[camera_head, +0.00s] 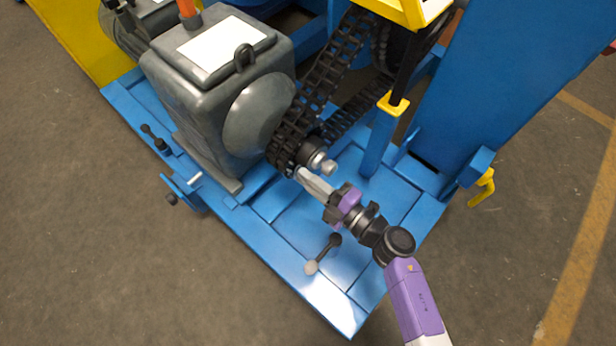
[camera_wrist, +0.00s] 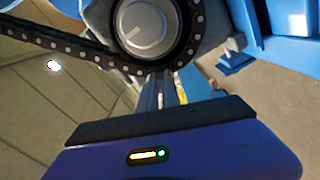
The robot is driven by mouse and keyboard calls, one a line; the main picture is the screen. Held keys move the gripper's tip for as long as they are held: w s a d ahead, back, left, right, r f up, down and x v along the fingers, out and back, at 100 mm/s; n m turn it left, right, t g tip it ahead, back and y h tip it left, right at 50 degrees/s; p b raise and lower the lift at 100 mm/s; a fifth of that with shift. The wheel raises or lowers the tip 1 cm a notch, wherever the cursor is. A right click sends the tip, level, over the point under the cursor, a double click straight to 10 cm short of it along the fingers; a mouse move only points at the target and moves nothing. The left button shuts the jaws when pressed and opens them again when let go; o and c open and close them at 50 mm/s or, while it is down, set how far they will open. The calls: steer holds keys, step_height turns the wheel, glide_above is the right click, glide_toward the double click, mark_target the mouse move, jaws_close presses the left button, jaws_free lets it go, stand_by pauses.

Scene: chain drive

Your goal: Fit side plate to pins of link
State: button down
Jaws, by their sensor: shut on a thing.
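The dark roller chain (camera_head: 322,85) runs down from the upper right and around the lower sprocket beside the grey gearbox. In the wrist view the chain (camera_wrist: 62,42) curves under the round grey shaft end (camera_wrist: 142,28), with pale pin heads along it. My gripper (camera_head: 301,174) is at the underside of this chain loop, its fingers close together. In the wrist view the gripper (camera_wrist: 168,78) reaches up to the chain's lower edge. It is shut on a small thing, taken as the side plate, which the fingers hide. The link's pins cannot be told apart, nor can contact.
The grey gearbox (camera_head: 222,90) stands left of the chain on the blue base frame (camera_head: 275,235). A lever (camera_head: 323,252) with a pale knob sticks up near my arm. A blue post with a yellow cap (camera_head: 393,104) stands to the right. Open floor (camera_head: 90,240) lies left.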

steer(key=shift+x, duration=0.8)
steer(key=c, duration=1.5)
jaws_free()
steer(key=shift+d, duration=0.1)
steer(key=p+v, duration=0.2)
steer(key=v, duration=0.5)
steer(key=shift+s+d, duration=0.15)
steer(key=shift+s, duration=0.1)
